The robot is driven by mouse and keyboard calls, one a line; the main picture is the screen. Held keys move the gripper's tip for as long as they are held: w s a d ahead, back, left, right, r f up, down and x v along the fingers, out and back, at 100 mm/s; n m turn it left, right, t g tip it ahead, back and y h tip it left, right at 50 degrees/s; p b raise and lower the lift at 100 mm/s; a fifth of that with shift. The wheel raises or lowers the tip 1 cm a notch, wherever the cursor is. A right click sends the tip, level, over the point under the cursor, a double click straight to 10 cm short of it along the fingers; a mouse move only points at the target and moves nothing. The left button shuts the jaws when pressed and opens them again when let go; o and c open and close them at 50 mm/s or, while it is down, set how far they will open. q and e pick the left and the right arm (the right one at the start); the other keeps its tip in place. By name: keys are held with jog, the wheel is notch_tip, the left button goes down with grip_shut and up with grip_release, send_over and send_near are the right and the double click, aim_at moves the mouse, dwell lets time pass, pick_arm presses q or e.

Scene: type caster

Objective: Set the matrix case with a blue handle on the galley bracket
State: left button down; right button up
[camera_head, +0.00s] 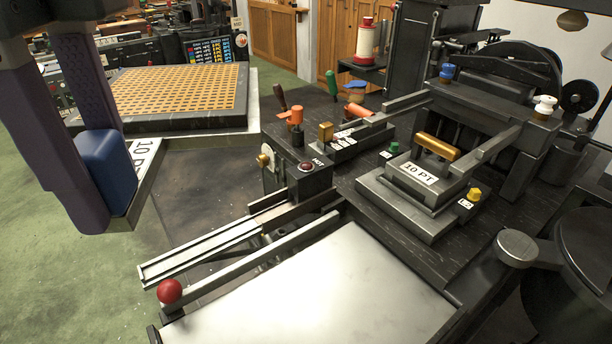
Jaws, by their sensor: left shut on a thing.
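My left gripper (104,178) comes in from the upper left, shut on the blue handle (105,163) of the matrix case. The case's dark plate (143,190) shows just right of the fingers, with a white label reading "10 P", cut off by the handle. The rest of the case is hidden behind the gripper. It is held up over the green floor, left of the machine. A long channel-shaped metal rail (200,251) sticks out from the machine at lower middle; I cannot tell for sure that it is the galley bracket. My right gripper is not in view.
A second case with a gold handle (437,146) and "10 PT" label sits on the machine. A pale flat plate (320,285) fills the lower middle. A red ball knob (170,291) juts out at lower left. An orange-gridded tray (180,90) stands behind.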

pick_arm(q)
jog(key=d+f+m+b, duration=0.1)
jog(key=f+m+b, duration=0.3)
jog(key=f, duration=0.6)
jog(key=s+d+f+m+b, duration=0.1)
jog(key=f+m+b, duration=0.3)
jog(key=f, duration=0.6)
jog(key=d+f+m+b, duration=0.1)
jog(key=f+m+b, duration=0.3)
jog(key=f, duration=0.6)
jog(key=shift+s+d+f+m, duration=0.3)
jog(key=shift+s+d, duration=0.05)
jog(key=shift+d, duration=0.05)
jog(key=shift+f+b, duration=0.4)
jog(key=shift+f, duration=1.8)
jog(key=shift+c, duration=1.8)
grip_release()
jog(key=shift+s+a, duration=0.1)
